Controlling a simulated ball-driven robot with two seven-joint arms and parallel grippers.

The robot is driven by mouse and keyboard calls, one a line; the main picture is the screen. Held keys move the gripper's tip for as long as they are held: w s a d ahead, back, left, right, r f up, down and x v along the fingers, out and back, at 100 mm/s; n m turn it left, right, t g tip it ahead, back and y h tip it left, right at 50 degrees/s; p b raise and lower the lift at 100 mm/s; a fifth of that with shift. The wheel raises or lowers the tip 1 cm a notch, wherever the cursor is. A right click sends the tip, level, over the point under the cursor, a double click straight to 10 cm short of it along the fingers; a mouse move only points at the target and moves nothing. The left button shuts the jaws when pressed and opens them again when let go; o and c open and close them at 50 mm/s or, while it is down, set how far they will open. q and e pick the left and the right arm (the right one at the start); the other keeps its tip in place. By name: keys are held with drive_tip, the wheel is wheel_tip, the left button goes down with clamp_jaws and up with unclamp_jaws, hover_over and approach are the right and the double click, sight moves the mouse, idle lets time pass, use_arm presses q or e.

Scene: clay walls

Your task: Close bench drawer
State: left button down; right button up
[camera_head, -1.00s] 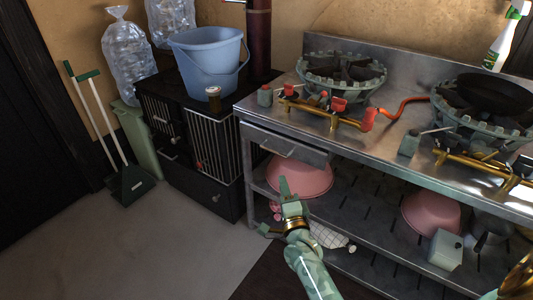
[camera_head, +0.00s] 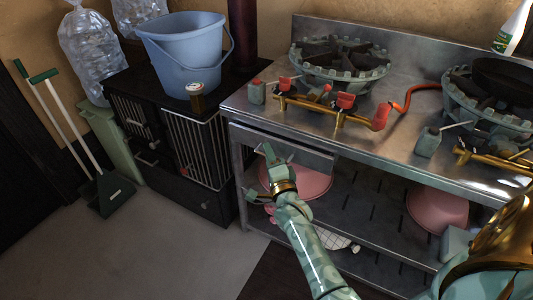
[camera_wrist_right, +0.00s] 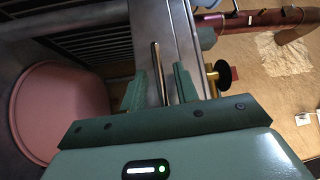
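The steel bench drawer (camera_head: 305,153) is under the left end of the bench top in the head view. Its front stands a little out from the bench frame; how far is hard to tell. My right gripper (camera_head: 258,174) is in front of the drawer's left part, its green fingers spread. In the right wrist view, a thin metal bar (camera_wrist_right: 157,72), apparently the drawer handle, lies between the open fingers (camera_wrist_right: 158,85), with gaps on both sides. The steel drawer front (camera_wrist_right: 146,25) is just beyond. My left gripper is not in view.
The steel bench (camera_head: 240,105) carries burners (camera_head: 340,62) with brass pipes. Pink basins (camera_head: 300,180) sit on its lower shelf. A black cabinet (camera_head: 150,85) with a blue bucket (camera_head: 185,50) stands left. The grey floor (camera_head: 170,250) in front is clear.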

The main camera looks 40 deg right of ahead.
sight(278, 150)
clamp_jaws()
drive_tip(key=d, duration=0.1)
drive_tip(key=w+d, duration=0.1)
drive_tip(key=d, duration=0.1)
drive_tip(key=shift+w+d, duration=0.2)
drive_tip(key=shift+d, duration=0.05)
drive_tip(key=shift+d+r, duration=0.1)
unclamp_jaws()
drive_tip(key=shift+d, duration=0.1)
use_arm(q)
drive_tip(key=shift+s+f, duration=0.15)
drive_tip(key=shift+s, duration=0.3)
